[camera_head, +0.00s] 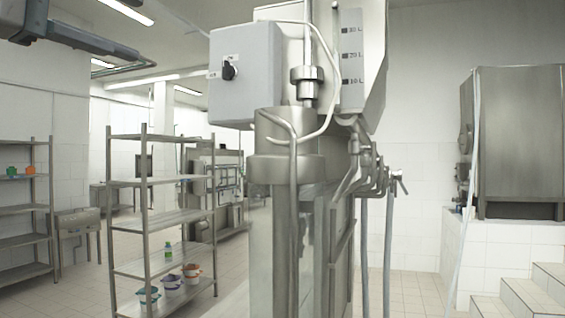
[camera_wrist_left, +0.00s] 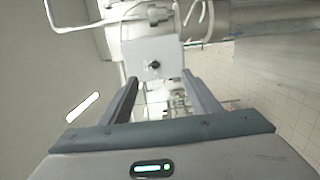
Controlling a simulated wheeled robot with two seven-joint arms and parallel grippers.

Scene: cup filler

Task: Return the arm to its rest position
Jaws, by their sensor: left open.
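My left gripper (camera_head: 139,58) shows at the top left of the head view, raised and reaching in from the left edge. In the left wrist view its two grey fingers (camera_wrist_left: 160,78) stand wide apart with nothing between them. The filling machine (camera_head: 290,165) stands in the middle of the head view, with a grey control box (camera_head: 246,85) and a black knob (camera_head: 229,70). The box also shows past the fingertips in the left wrist view (camera_wrist_left: 168,51). The gripper is apart from the box. My right gripper is not in view.
Another rack (camera_head: 25,205) stands at the far left. A large steel tank (camera_head: 520,140) and white steps (camera_head: 530,295) are at right. Tiled floor is open between.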

